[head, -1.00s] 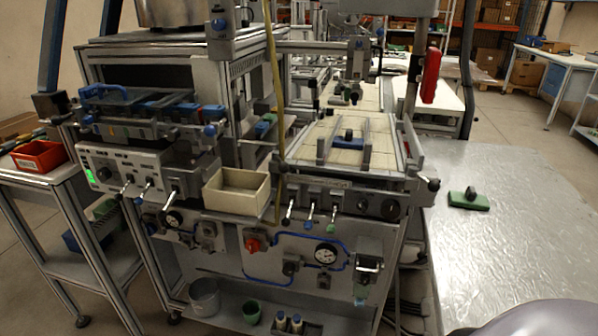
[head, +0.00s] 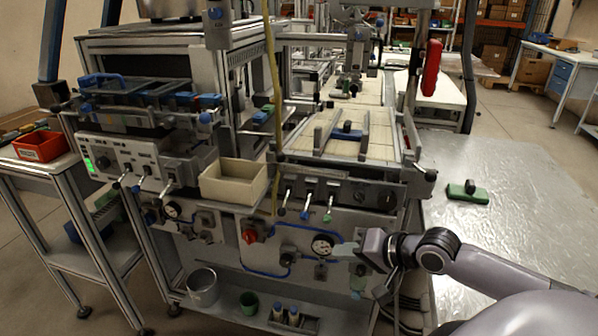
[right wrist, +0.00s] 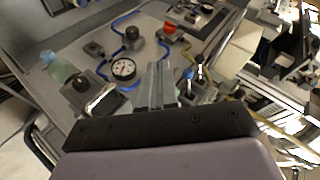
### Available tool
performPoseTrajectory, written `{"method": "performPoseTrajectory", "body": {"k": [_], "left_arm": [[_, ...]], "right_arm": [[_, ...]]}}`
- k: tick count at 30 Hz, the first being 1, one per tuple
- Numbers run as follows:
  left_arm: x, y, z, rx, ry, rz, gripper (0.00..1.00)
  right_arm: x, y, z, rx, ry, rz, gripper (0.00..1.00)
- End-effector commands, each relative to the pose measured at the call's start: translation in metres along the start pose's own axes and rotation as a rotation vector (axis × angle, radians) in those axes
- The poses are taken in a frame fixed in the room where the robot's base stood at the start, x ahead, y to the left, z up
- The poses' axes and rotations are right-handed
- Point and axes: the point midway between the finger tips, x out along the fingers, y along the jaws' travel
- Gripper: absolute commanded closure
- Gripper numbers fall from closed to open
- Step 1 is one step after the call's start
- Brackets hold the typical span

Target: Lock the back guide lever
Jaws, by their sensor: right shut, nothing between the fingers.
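Three small levers stick out of the front panel of the conveyor station: a dark-tipped one (head: 283,209), a blue-tipped one (head: 306,213) and a green-tipped one (head: 328,216). Two grey guide rails (head: 321,131) stand on the pale bed above, with a blue-topped piece (head: 347,131) between them. I cannot tell which part is the back guide lever. My right gripper (head: 342,249) is shut and empty, below the levers and right beside the pressure gauge (head: 322,244). In the right wrist view its fingers (right wrist: 157,75) are together near the gauge (right wrist: 123,69). My left gripper is out of view.
A cream bin (head: 232,182) sits left of the levers. A yellow hose (head: 270,90) hangs beside it. A red emergency handle (head: 431,68) is at upper right. A green block (head: 467,190) lies on the otherwise clear metal table (head: 510,235).

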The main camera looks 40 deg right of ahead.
Motion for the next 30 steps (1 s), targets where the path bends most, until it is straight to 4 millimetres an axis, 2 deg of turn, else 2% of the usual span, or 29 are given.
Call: {"method": "performPoseTrajectory", "body": {"k": [1,6,9,12,17,30], "left_arm": [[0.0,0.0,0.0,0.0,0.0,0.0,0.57],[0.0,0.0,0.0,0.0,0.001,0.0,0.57],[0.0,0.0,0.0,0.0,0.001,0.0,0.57],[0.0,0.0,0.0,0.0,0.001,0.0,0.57],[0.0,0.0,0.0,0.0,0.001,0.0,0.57],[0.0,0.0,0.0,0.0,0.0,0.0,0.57]], "right_arm": [[-0.003,-0.011,-0.026,0.06,0.036,-0.043,1.0],[-0.019,-0.05,-0.095,0.279,0.123,-0.202,1.0],[-0.029,-0.07,-0.124,0.373,0.154,-0.281,1.0],[-0.036,-0.083,-0.143,0.434,0.171,-0.335,1.0],[-0.041,-0.092,-0.155,0.475,0.181,-0.373,1.0],[-0.039,-0.093,-0.155,0.476,0.181,-0.374,1.0]]}}
